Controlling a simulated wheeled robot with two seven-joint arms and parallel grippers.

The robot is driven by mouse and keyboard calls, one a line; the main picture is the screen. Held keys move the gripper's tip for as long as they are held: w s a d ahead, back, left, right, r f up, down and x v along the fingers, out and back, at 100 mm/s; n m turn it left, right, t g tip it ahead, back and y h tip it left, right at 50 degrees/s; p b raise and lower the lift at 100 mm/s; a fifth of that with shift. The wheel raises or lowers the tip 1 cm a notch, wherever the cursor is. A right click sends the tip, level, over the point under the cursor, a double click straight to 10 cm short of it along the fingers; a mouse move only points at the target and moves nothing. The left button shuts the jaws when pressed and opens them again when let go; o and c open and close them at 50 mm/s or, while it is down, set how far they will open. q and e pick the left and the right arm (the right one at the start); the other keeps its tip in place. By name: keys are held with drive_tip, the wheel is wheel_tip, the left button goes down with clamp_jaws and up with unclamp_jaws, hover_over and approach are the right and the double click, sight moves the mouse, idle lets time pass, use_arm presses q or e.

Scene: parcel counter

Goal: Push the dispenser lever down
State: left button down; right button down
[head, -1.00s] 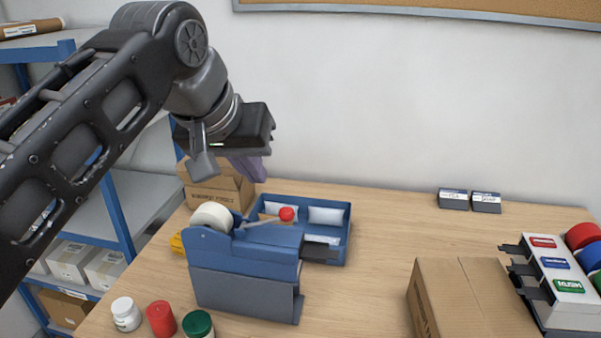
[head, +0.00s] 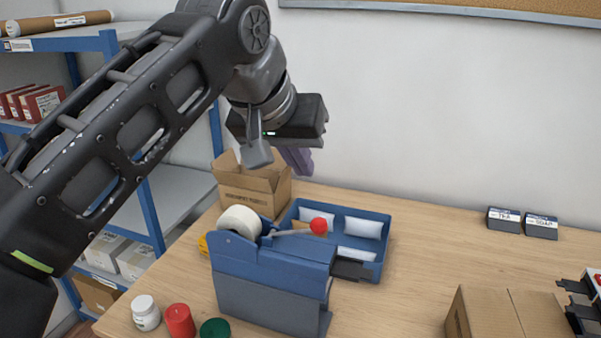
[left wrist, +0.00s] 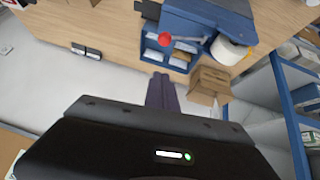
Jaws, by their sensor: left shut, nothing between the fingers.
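The blue and grey tape dispenser (head: 272,285) stands on the counter with a white tape roll (head: 240,221) at its left end. Its lever, a thin arm with a red knob (head: 318,226), sticks out to the right above the body. My left gripper (head: 299,163) is shut and empty, high above and behind the dispenser, apart from the lever. In the left wrist view, the gripper's fingers (left wrist: 162,93) point toward the counter, and the red knob (left wrist: 165,38) shows beyond their tips.
A blue tray (head: 378,245) with white packets lies behind the dispenser. An open cardboard box (head: 252,187) stands behind it. Several jars (head: 180,320) stand at front left. A carton (head: 505,318) is at right. The counter between dispenser and carton is clear.

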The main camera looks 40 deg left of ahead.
use_arm(q)
hover_over(315, 225)
drive_tip(key=f, duration=0.5)
drive_tip(key=shift+a+f, duration=0.35)
drive_tip(key=f, duration=0.3)
drive_tip(key=shift+d+f, duration=0.2)
drive_tip(key=shift+f, duration=0.55)
use_arm(e)
drive_tip(key=shift+f, duration=0.45)
use_arm(q)
drive_tip(key=shift+d, duration=0.1)
